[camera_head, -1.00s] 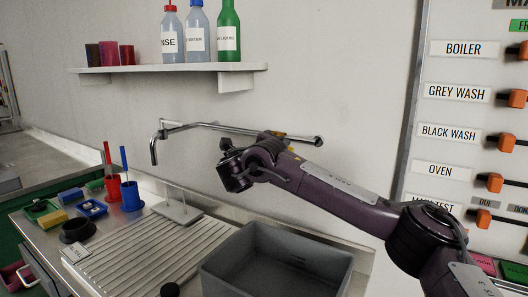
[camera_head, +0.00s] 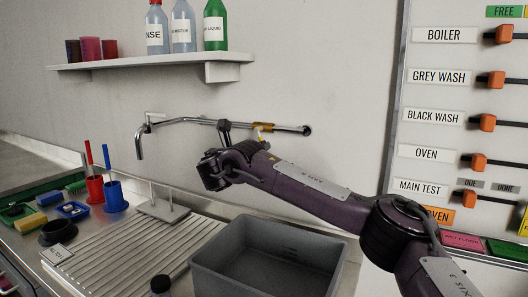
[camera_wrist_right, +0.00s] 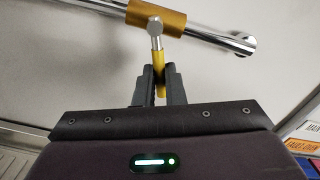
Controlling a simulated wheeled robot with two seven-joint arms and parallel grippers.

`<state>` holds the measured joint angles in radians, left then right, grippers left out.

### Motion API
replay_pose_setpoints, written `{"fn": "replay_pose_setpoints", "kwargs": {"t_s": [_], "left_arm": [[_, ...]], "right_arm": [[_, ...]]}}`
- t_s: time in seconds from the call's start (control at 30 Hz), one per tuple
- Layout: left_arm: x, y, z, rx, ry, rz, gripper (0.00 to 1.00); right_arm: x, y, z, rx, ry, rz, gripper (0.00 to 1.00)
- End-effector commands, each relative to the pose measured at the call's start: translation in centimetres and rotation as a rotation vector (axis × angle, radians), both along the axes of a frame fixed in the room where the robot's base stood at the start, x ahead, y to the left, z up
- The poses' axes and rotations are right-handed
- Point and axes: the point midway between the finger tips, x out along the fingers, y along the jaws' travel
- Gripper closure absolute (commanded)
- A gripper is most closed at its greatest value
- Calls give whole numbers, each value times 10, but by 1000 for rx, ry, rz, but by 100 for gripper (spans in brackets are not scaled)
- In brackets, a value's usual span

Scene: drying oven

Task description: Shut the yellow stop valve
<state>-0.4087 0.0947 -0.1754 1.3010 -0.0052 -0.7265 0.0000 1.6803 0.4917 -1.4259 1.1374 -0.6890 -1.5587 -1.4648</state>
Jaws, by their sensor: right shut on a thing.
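The yellow stop valve has an orange-yellow body (camera_head: 263,127) on a chrome pipe along the wall. In the right wrist view the body (camera_wrist_right: 157,15) wraps the pipe, and its yellow lever (camera_wrist_right: 159,66) comes down from a metal bolt, crosswise to the pipe in the picture. My right gripper (camera_wrist_right: 159,88) is shut on the lever, one dark finger at each side of it. In the head view my right arm comes from the right to just below the valve, and my wrist hides the fingertips. My left gripper is not in view.
The chrome pipe (camera_head: 190,121) ends in a down-bent spout at left. A grey basin (camera_head: 225,275) stands below my arm, beside a ribbed drainer (camera_head: 120,262). A shelf (camera_head: 140,65) with bottles is above. A labelled slider board (camera_head: 398,90) is at right.

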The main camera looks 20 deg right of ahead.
Motion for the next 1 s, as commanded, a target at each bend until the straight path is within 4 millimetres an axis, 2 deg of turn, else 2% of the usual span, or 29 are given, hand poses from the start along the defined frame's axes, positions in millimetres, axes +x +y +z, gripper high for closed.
{"fn": "replay_pose_setpoints", "kwargs": {"t_s": [0.03,0.43,1.0], "left_arm": [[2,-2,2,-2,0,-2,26],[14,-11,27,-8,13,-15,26],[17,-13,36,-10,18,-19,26]], "right_arm": [[2,3,-4,25,-30,2,100],[12,10,-6,184,-235,1,100],[15,12,-5,236,-299,1,100]]}}
